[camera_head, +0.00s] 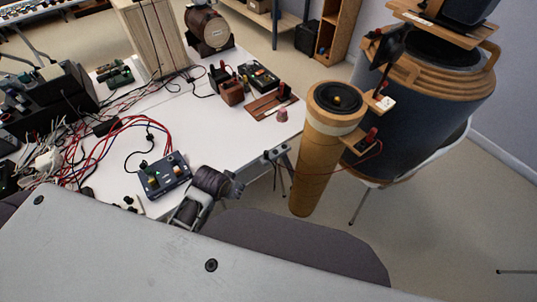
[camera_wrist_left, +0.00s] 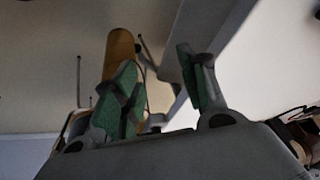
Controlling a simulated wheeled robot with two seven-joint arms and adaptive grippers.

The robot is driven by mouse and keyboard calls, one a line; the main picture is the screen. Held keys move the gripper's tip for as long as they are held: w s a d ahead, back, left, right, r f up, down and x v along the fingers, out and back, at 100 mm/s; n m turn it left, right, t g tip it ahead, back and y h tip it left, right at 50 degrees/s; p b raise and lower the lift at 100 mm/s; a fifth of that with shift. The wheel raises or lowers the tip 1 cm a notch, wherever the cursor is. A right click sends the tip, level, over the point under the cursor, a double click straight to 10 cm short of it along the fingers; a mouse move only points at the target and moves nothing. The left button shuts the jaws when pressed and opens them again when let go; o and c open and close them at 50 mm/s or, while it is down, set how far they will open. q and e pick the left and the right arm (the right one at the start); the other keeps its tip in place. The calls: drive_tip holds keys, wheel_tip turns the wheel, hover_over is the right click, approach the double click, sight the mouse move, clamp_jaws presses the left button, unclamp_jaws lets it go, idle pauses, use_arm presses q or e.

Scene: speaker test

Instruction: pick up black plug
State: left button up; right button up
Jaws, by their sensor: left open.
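Small dark parts lie among the cables on the white table (camera_head: 235,130); I cannot tell for certain which is the black plug. One small black piece (camera_head: 150,136) lies near the red wires, behind a blue-grey switch box (camera_head: 165,175). My left gripper (camera_head: 238,186) is at the table's near edge, to the right of the switch box and apart from that black piece. In the left wrist view its green-padded fingers (camera_wrist_left: 158,80) stand apart with nothing between them. The plug cannot be made out there. My right gripper is in neither view.
A tall cardboard tube (camera_head: 315,170) stands right of the table and also shows in the wrist view (camera_wrist_left: 120,45). A large dark drum (camera_head: 425,110) stands behind it. Tangled cables (camera_head: 85,150) cover the table's left side. The table's middle is fairly clear.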

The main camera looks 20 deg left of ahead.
use_arm(q)
drive_tip(key=w+r+t, duration=1.2)
drive_tip(key=w+r, duration=0.7)
drive_tip(key=w, duration=0.2)
drive_tip(key=w+d+r+m+t+h, duration=0.3)
drive_tip(key=d+r+m+t+h, duration=0.15)
drive_tip(key=d+r+h, duration=0.45)
drive_tip(key=s+d+r+m+g+h, duration=0.35)
drive_tip(key=d+m+g+h, duration=0.5)
drive_tip(key=m, duration=0.35)
wheel_tip(320, 180, down, 10)
drive_tip(key=s+d+m+g+y, duration=0.15)
drive_tip(key=m+g+y, duration=0.35)
drive_tip(key=g, duration=0.6)
drive_tip(key=a+f+g+y, duration=0.1)
drive_tip(key=a+f+y, duration=0.1)
drive_tip(key=a, duration=0.3)
drive_tip(key=a+f+n+g+y, duration=0.1)
drive_tip(key=a+f+y, duration=0.1)
drive_tip(key=a, duration=0.3)
drive_tip(key=s+a+f+n+y+b, duration=0.1)
drive_tip(key=a+f+y, duration=0.1)
drive_tip(key=a+y, duration=0.2)
drive_tip(key=shift+a+f+g, duration=0.3)
drive_tip(key=shift+a+g, duration=0.1)
drive_tip(key=shift+a, duration=0.65)
